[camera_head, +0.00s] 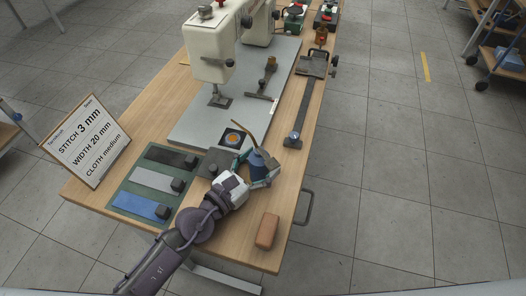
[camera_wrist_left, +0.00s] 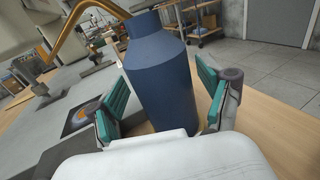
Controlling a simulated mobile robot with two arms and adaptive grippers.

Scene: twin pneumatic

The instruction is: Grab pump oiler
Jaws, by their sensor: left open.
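The pump oiler (camera_head: 257,162) is a dark blue can with a bent brass spout, upright on the table near its right edge. In the left wrist view the oiler (camera_wrist_left: 163,82) stands between my left gripper's teal finger pads. My left gripper (camera_head: 260,172) is open around the oiler's body in the head view. In the wrist view a gap shows at the right pad, and the left pad is also apart from the can. The oiler's base is partly hidden by the gripper. My right gripper is in neither view.
A white sewing machine (camera_head: 210,52) stands on a grey plate behind. A sign (camera_head: 87,140) and a green tray (camera_head: 133,202) with cloth strips lie left. A brown block (camera_head: 267,231) sits at the front right. A metal bar tool (camera_head: 302,110) lies beyond the oiler.

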